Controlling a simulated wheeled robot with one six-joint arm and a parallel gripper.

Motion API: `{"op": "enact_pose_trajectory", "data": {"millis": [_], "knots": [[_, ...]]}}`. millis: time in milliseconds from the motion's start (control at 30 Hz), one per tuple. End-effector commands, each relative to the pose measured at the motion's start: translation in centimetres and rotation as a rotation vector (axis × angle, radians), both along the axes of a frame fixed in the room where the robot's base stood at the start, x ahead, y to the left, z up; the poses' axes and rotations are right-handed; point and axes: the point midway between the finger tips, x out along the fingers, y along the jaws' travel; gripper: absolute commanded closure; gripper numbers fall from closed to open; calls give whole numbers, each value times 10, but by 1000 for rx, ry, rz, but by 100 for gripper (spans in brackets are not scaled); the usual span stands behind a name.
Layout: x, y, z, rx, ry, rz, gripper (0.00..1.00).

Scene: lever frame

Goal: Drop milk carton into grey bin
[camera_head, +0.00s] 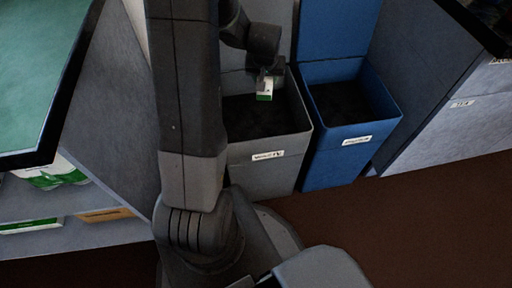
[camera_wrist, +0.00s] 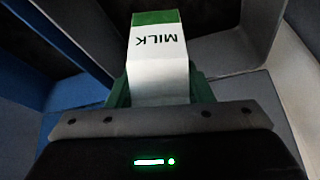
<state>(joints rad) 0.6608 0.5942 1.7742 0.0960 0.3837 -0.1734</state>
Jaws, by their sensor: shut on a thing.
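A white milk carton with a green end and the word MILK (camera_wrist: 160,62) is between the fingers of my gripper (camera_wrist: 160,92) in the wrist view. My gripper is shut on it. In the head view the small green and white carton (camera_head: 265,93) hangs below my gripper (camera_head: 266,76), over the opening of the grey bin (camera_head: 268,176). The bin is open at the top and dark inside, with a label on its front. My arm hides the bin's left part.
A blue bin (camera_head: 340,166) with an open top stands just right of the grey one. A grey cabinet (camera_head: 440,110) is farther right. A green-topped counter (camera_head: 40,75) is at left, with packages on a shelf (camera_head: 85,236) below. Brown floor (camera_head: 420,220) is clear in front.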

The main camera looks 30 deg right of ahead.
Motion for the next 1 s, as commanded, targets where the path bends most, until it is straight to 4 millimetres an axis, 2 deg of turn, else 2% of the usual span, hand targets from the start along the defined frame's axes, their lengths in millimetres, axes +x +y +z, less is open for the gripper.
{"op": "enact_pose_trajectory", "data": {"millis": [400,533,767,800,900,933,1000], "knots": [[0,1,-49,1,1,0,75],[0,0,-55,0,0,0,75],[0,0,-55,0,0,0,75],[0,0,-55,0,0,0,52],[0,0,-55,0,0,0,32],[0,0,-55,0,0,0,28],[0,0,-54,0,0,0,28]]}}
